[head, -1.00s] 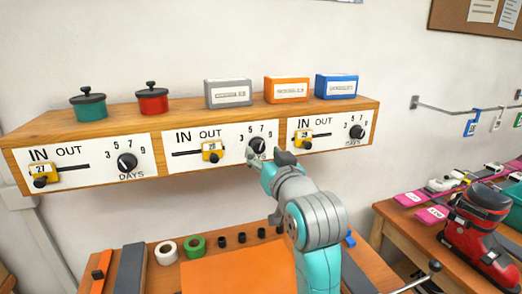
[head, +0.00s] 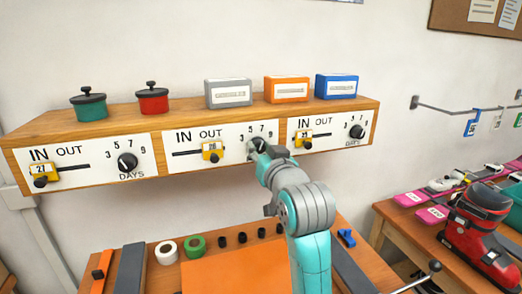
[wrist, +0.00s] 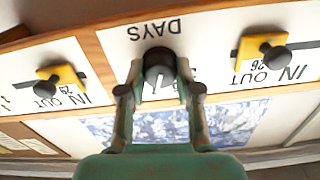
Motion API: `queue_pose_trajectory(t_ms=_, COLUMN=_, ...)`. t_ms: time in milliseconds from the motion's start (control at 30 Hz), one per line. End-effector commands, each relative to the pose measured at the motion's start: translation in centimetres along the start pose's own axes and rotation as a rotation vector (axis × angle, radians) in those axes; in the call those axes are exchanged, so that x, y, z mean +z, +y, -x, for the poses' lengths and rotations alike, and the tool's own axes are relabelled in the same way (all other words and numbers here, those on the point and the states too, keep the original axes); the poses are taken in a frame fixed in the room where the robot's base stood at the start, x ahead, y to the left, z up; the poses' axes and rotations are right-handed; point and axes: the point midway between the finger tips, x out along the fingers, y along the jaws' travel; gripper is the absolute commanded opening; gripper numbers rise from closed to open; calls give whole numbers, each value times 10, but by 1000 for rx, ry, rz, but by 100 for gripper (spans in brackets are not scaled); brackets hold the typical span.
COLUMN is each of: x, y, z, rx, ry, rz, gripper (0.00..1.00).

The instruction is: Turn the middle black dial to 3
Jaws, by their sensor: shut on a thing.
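The middle black dial (head: 258,144) is on the middle white panel (head: 183,166), with the numbers 3, 5, 7 and 9 around it. My gripper (head: 262,150) reaches it from below and in front. In the wrist view, which is upside down, the dial (wrist: 159,64) sits between my two fingertips (wrist: 160,76), one at each side, and they are shut on it. A white pointer line shows on the dial's face. My fingers cover most of the numbers there, so I cannot tell which number it points at.
A yellow slider (head: 212,151) is left of the dial, and another yellow slider (head: 304,141) is on the right panel. The left dial (head: 127,163) and right dial (head: 357,132) stand apart. Pots and boxes stand on the shelf top (head: 190,106).

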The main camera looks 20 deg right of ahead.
Motion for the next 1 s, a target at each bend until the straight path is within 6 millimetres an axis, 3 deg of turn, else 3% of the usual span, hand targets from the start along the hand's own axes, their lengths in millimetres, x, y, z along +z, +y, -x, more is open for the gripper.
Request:
queue_pose_trajectory(t_ms=367, x=0, y=0, z=0, rx=0, ry=0, rz=123, gripper=0)
queue_pose_trajectory(t_ms=1000, x=0, y=0, z=0, rx=0, ry=0, rz=705, gripper=0)
